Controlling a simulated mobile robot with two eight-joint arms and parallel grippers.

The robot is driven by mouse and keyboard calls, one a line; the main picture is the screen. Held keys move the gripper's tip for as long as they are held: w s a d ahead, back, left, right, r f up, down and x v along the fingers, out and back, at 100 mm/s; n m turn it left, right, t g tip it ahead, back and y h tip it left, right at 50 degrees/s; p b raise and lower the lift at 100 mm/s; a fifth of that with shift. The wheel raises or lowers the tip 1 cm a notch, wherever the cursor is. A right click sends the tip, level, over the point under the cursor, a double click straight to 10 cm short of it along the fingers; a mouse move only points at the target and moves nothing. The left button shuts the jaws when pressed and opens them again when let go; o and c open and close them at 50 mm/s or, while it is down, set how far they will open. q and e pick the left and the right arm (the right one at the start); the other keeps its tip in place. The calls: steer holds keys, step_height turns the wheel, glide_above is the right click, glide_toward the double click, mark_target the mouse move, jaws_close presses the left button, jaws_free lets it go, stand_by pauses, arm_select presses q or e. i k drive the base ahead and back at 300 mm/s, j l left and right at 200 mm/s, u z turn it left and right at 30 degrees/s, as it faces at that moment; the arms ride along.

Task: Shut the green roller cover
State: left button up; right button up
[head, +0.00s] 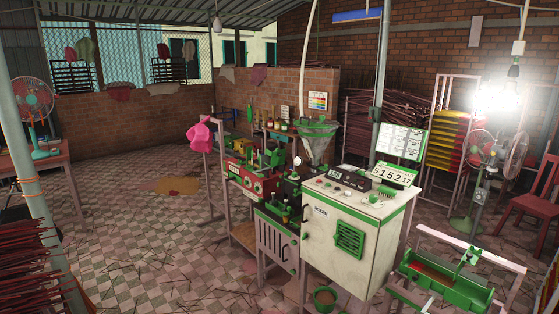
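The incense machine stands in the middle of the head view, with a white and green control cabinet (325,228). A red and green unit (252,180) sits at its left side, with green parts standing on top. I cannot tell which green part is the roller cover, or whether it is open; the parts are too small. A green hopper (317,128) rises behind the cabinet. Neither of my grippers is in view.
A green trough (446,288) on a pale frame stands at the front right. A pink cloth (200,136) hangs on a post left of the machine. A red chair (535,205) and standing fans are at the right. The tiled floor (135,240) at the left is mostly open, with scattered sticks.

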mark_target(278, 157)
steer(key=i+j+z, duration=0.1)
steer(key=z, duration=0.3)
steer(key=i+j+z, duration=0.15)
steer(key=i+z, duration=0.25)
steer(key=i+j+z, duration=0.3)
steer(key=j, duration=0.3)
steer(key=i+j+z, duration=0.1)
steer(key=j, duration=0.25)
steer(key=i+j, duration=0.2)
steer(key=j, duration=0.15)
steer(key=i+j+z, duration=0.1)
steer(key=i+j, duration=0.35)
steer(key=j, duration=0.25)
